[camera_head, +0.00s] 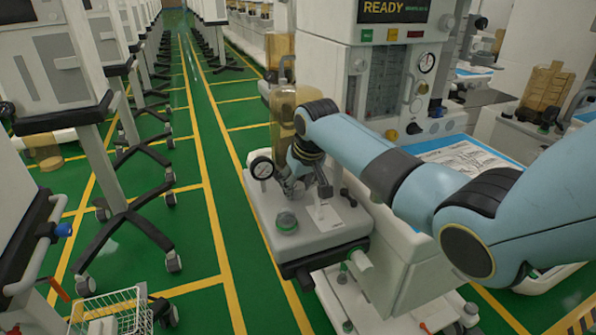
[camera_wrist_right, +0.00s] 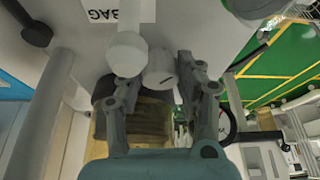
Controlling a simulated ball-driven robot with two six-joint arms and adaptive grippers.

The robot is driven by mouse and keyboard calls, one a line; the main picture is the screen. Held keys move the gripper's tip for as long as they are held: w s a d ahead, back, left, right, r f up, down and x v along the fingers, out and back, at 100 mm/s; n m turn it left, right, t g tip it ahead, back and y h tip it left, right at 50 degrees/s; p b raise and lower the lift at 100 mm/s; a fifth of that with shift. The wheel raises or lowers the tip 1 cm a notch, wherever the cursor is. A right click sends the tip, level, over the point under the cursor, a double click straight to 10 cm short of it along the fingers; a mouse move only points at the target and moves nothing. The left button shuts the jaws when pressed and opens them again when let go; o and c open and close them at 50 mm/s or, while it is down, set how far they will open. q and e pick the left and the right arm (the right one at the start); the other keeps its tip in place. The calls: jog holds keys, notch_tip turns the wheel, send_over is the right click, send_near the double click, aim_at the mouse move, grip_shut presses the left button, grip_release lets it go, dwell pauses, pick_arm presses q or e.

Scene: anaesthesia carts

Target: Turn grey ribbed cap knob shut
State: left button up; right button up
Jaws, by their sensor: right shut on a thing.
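My right gripper (camera_head: 308,187) reaches down to the top of the grey block on the anaesthesia machine in the head view. In the wrist view its two fingers (camera_wrist_right: 160,76) stand on either side of a pale grey cap knob (camera_wrist_right: 161,65) with a short dark line on it, and they are shut on it. Its ribs are too small to make out. In the head view the arm and fingers hide the knob. My left gripper is not in view.
A green-based round knob (camera_head: 286,221) sits on the block's near corner. A round gauge (camera_head: 261,168) stands at its left edge, and an amber canister (camera_head: 284,117) is behind. A wire basket (camera_head: 110,312) is at lower left. The green aisle floor (camera_head: 225,200) is clear.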

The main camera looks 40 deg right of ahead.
jog(key=m+p, duration=0.1)
jog(key=m+h+p, duration=0.1)
jog(key=m, duration=0.1)
jog(key=shift+a+r, duration=0.1)
jog(key=shift+r, duration=0.1)
jog(key=shift+w+f+m+g+h+p, duration=0.1)
jog(key=shift+m+g+h+p, duration=0.25)
jog(key=shift+m, duration=0.45)
jog(key=shift+m+h, duration=0.35)
jog(key=shift+m, duration=0.45)
jog(key=shift+f+m+g+h, duration=0.1)
jog(key=shift+m+g+h, duration=0.3)
jog(key=shift+m, duration=0.8)
jog(key=o, duration=1.1)
jog(key=v, duration=1.2)
jog(key=shift+w, duration=0.1)
